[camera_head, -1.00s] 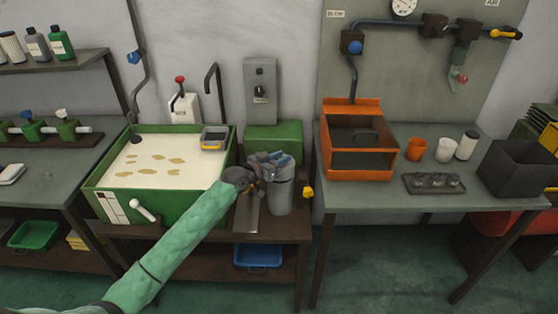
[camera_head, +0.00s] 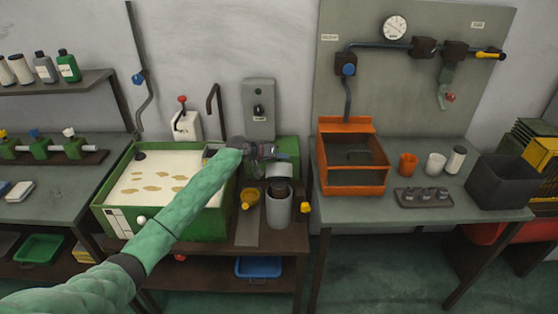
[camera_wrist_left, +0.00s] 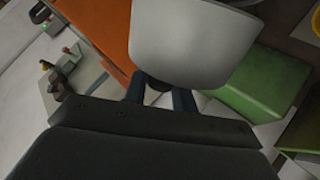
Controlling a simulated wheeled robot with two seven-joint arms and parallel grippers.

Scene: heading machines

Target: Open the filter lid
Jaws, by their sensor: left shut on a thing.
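The filter (camera_head: 279,212) is a grey upright cylinder on the brown bench right of the green tank. Its top is uncovered and a dark inside shows. The pale grey lid (camera_head: 279,171) stands tilted up behind and above the opening. My left gripper (camera_head: 284,156) is at the lid's upper edge, shut on it. In the left wrist view the lid (camera_wrist_left: 190,45) fills the upper middle, and the blue fingertips (camera_wrist_left: 160,97) meet its lower edge. The exact contact is partly hidden. My right gripper is not in view.
The green tank (camera_head: 108,222) of milky fluid stands left, under my left arm. A green box (camera_head: 290,147) is behind the filter. A yellow round object (camera_head: 250,198) and a yellow knob (camera_head: 306,207) flank it. An orange open bin (camera_head: 352,178) stands on the right table.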

